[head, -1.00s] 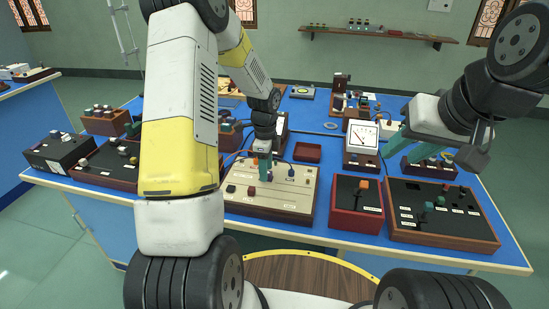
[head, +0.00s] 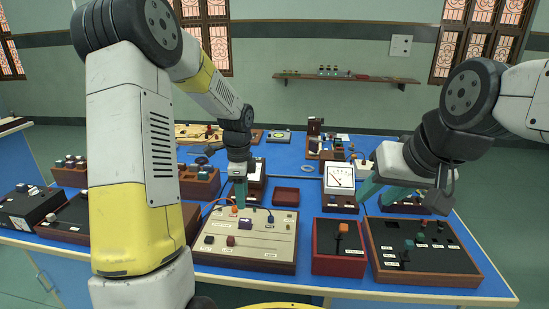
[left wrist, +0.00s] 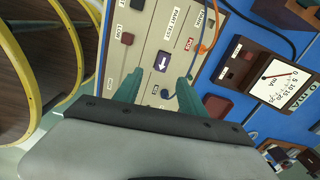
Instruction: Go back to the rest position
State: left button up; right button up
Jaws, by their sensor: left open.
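My left gripper (head: 240,195) is over the back part of a cream slider panel (head: 270,250). In the left wrist view its teal fingers (left wrist: 158,88) are spread apart with nothing held between them. A dark blue arrow knob (left wrist: 162,62) lies on the panel just beyond the fingertips; it also shows in the head view (head: 245,223). My right gripper (head: 383,192) hangs at the right of the bench, near a white-faced meter (head: 339,176). Its teal fingers look spread apart, with nothing visible between them.
A red switch box (head: 338,262) and a dark control panel (head: 425,262) stand at the front right of the blue bench (head: 285,157). A dark red tray (head: 286,197) is behind the cream panel. Wires run at the panel's back edge. Black boxes stand at the left.

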pick_arm(q)
jog(key=s+r+n+t, duration=0.3)
jog(key=s+r+n, duration=0.7)
jog(key=r, duration=0.5)
jog(key=s+d+r+n+t+h, duration=0.1)
jog(key=s+n, duration=0.2)
jog(key=s, duration=0.3)
jog(key=s+d+r+n+t+h, duration=0.1)
jog(key=s+r+n, duration=0.1)
jog(key=s, duration=0.5)
jog(key=shift+s+r+n+t, duration=0.15)
jog(key=shift+r+n+t, duration=0.2)
jog(key=shift+n, duration=0.45)
